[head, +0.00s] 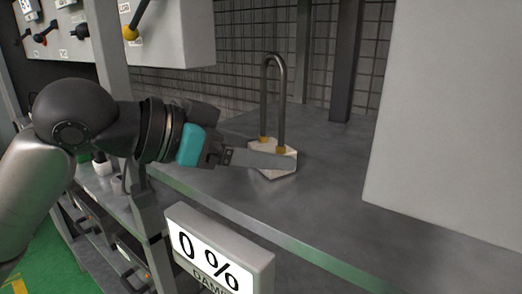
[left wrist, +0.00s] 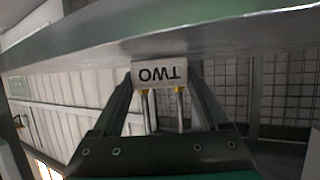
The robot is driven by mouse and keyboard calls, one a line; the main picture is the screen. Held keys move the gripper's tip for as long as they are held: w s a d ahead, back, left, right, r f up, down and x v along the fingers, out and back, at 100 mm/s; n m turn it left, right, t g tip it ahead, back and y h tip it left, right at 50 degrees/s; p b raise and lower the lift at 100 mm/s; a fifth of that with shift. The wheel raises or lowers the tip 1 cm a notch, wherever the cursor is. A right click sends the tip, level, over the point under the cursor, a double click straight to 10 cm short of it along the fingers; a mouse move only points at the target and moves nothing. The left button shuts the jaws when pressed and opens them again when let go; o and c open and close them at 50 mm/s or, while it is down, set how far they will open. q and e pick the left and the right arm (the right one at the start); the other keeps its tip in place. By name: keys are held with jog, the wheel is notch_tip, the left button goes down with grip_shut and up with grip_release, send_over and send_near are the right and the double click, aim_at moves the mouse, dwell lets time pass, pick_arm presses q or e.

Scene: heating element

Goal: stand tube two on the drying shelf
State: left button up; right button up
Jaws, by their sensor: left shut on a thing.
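Tube two (head: 281,100) is a grey U-shaped rod with brass fittings on a pale block-like base. It stands upright at the shelf (head: 325,185), a grey metal surface. In the left wrist view the base carries the word TWO, upside down (left wrist: 160,73). My left gripper (head: 272,158) reaches in from the left, shut on the base, with one finger across its front. Whether the base rests on the shelf or hangs just above it I cannot tell. My right gripper is not in view.
A large grey box (head: 450,110) stands at the right of the shelf. A dark post (head: 347,60) and a mesh wall (head: 230,90) are behind. A "0 %" sign (head: 220,255) sits at the front edge. A lever panel (head: 165,45) is at upper left. The shelf is clear around the tube.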

pick_arm(q)
jog(key=shift+f, duration=0.1)
jog(key=o, duration=1.5)
jog(key=shift+a+r, duration=0.15)
jog(key=shift+r, duration=0.1)
jog(key=b+v, duration=0.1)
jog(key=v, duration=1)
jog(key=shift+s+a, duration=0.25)
jog(key=shift+a, duration=0.05)
